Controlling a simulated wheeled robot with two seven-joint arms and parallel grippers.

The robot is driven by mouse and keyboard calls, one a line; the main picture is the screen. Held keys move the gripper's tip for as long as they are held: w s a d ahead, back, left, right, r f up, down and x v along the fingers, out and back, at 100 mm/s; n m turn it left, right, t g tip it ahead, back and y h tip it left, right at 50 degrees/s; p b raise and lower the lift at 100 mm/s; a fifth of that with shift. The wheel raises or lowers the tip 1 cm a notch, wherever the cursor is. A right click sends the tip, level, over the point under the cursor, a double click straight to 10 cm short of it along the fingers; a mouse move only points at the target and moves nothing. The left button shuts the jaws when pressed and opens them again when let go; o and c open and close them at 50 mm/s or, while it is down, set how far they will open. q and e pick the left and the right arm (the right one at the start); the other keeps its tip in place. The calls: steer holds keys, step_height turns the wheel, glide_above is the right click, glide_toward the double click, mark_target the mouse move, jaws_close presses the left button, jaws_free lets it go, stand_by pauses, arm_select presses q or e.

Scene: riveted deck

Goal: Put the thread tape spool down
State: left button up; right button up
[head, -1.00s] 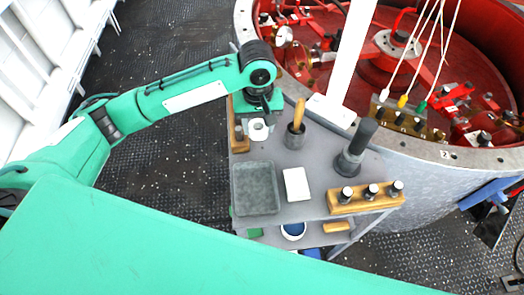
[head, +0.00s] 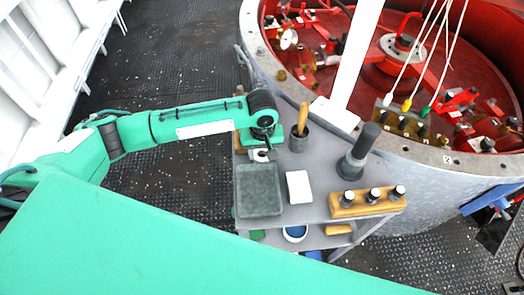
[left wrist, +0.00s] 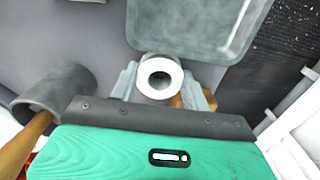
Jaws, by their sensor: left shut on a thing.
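The thread tape spool (left wrist: 160,77) is a white ring with a dark hole. My left gripper (left wrist: 163,85) is shut on it, with a grey finger at each side. In the head view the spool (head: 258,156) shows partly below my left gripper (head: 262,148), near the far edge of the grey tray (head: 259,210). The tray (left wrist: 192,50) also shows just beyond the spool in the left wrist view. I cannot tell whether the spool touches the grey cart top (head: 330,150). My right gripper is not in view.
A dark cup with a wooden handle (head: 302,118) stands close to the right of the gripper. A white block (head: 299,187), a dark cylindrical tool (head: 358,155) and a wooden rack with black-capped pieces (head: 367,202) are farther right. The tray looks empty.

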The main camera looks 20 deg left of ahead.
arm_select(q)
steer(key=o, duration=0.6)
steer(key=shift+f, duration=0.1)
steer(key=o, duration=0.4)
steer(key=shift+c, duration=0.2)
